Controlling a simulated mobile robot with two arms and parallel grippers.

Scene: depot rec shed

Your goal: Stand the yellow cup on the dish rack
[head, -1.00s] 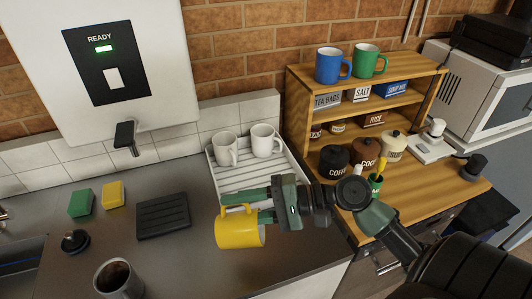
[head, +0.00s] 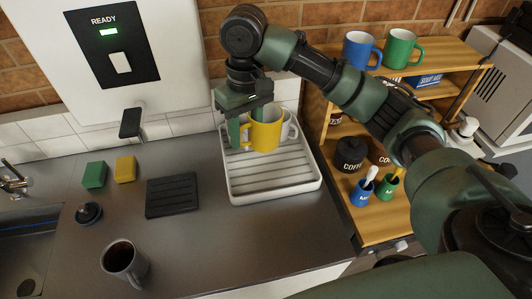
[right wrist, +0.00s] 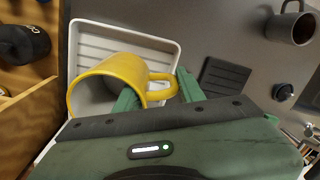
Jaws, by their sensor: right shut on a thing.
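The yellow cup (head: 264,133) is held roughly upright over the back part of the white dish rack (head: 275,193). It also shows large in the right wrist view (right wrist: 120,78), handle toward the right. My right gripper (head: 247,122) reaches down from above and is shut on the cup at its handle side. Whether the cup's base touches the rack cannot be told. My left gripper is not in view.
The front slats of the rack are bare. A black ribbed mat (head: 172,195), green sponge (head: 94,175), yellow sponge (head: 125,169) and grey mug of dark liquid (head: 124,262) are on the counter at left. A wooden shelf (head: 440,95) with blue and green mugs stands at right.

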